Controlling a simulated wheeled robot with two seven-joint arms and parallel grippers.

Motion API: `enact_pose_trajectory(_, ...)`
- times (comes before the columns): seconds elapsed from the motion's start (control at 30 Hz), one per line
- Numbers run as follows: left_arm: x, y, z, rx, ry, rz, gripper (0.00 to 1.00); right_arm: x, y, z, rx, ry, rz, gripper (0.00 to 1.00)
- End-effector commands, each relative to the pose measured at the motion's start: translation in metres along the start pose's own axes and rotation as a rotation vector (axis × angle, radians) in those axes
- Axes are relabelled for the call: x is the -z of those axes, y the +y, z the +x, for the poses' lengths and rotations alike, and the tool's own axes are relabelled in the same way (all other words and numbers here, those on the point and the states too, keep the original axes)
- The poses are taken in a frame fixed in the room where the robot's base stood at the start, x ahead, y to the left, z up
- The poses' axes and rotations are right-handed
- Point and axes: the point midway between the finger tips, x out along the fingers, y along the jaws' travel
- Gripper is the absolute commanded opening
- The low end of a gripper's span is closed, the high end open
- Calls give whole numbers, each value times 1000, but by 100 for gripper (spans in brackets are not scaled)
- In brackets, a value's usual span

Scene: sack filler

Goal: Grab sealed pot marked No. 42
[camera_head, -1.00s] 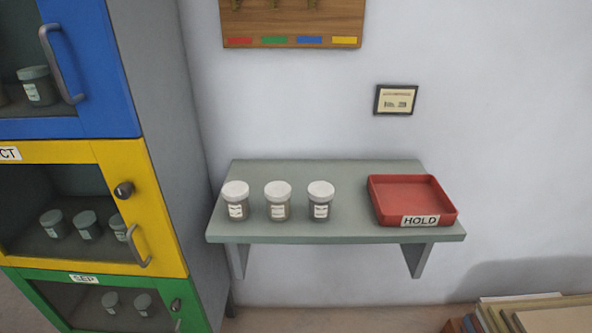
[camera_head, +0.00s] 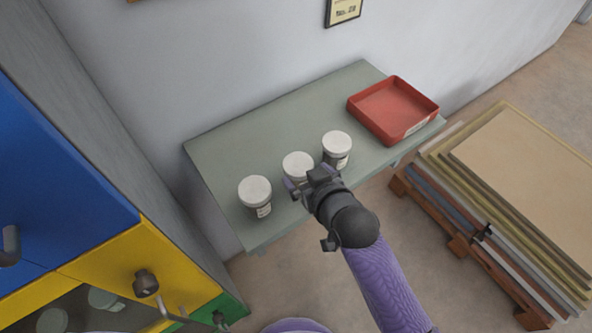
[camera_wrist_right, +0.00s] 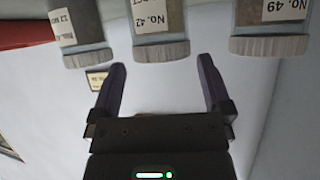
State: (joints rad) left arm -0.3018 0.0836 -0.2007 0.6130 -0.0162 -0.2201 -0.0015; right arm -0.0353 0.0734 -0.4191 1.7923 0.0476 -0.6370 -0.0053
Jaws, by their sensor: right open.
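Three white-lidded pots stand in a row on the grey-green wall shelf (camera_head: 230,142). The middle pot (camera_head: 297,160) reads No. 42 on its label in the right wrist view (camera_wrist_right: 158,25), where everything appears upside down. The pot (camera_wrist_right: 270,20) on the right there reads No. 49; it is the left pot (camera_head: 255,190) in the head view. The third pot (camera_head: 337,146) has a label I cannot fully read (camera_wrist_right: 80,30). My right gripper (camera_head: 306,178) is open and empty, at the near side of No. 42, its fingertips (camera_wrist_right: 161,64) spread either side of that lid's line. My left gripper is out of view.
A red tray (camera_head: 404,132) sits at the shelf's right end. A pallet of stacked boards (camera_head: 530,165) stands on the floor to the right. A blue, yellow and green cabinet (camera_head: 170,265) stands at left. A framed card (camera_head: 343,10) hangs on the wall.

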Motion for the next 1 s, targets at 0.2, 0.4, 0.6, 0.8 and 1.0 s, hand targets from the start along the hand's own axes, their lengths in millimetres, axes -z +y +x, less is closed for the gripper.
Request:
enact_pose_trajectory(0.2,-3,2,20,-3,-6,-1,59,0,2,44,0,1,1,100)
enact_pose_trajectory(0.4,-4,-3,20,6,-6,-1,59,2,2,51,0,-1,0,100)
enact_pose_trajectory(0.6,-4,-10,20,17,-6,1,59,2,2,50,0,0,0,77)
enact_pose_trajectory(0.8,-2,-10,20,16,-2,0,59,2,2,50,0,-1,0,34)
enact_pose_trajectory(1.0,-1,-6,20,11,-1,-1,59,2,2,50,0,0,0,28)
